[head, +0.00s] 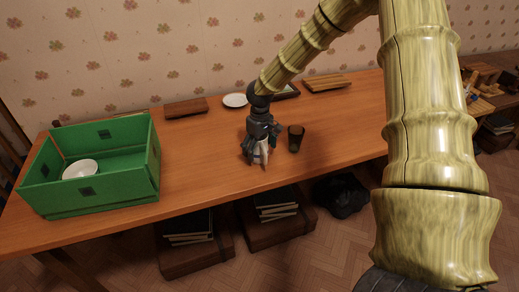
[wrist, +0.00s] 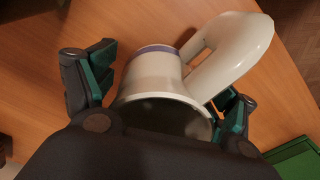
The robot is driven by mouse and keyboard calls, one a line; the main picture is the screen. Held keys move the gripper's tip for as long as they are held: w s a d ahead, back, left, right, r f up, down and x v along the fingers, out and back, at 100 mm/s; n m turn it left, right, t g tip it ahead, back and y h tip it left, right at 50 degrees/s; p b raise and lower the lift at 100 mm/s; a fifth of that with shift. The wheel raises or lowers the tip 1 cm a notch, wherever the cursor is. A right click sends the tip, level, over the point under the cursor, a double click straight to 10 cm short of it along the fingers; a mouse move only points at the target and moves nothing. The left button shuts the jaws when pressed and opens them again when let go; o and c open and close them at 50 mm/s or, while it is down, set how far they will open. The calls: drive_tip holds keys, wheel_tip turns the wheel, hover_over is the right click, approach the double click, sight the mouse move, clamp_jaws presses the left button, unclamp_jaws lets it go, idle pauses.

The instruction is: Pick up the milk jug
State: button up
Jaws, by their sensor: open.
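The milk jug is white with a bluish band and a large looped handle; it fills the middle of the wrist view (wrist: 160,75). It stands on the wooden table (head: 345,125), and in the head view it is mostly hidden behind my gripper. My gripper (head: 259,160) is low over the table with its fingers spread. In the wrist view my gripper (wrist: 158,95) has one finger left of the jug and one at its right, near the handle. A gap shows at the left finger; contact at the right is unclear.
A dark cup (head: 296,138) stands close to the right of my gripper. A green box (head: 105,190) with a white bowl (head: 80,169) is at the left. A white plate (head: 235,100), a brown board (head: 186,108) and a wooden tray (head: 327,82) lie along the back.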

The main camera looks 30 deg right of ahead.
drive_tip(key=shift+c, duration=0.3)
drive_tip(key=c, duration=1.4)
drive_tip(key=shift+o, duration=0.2)
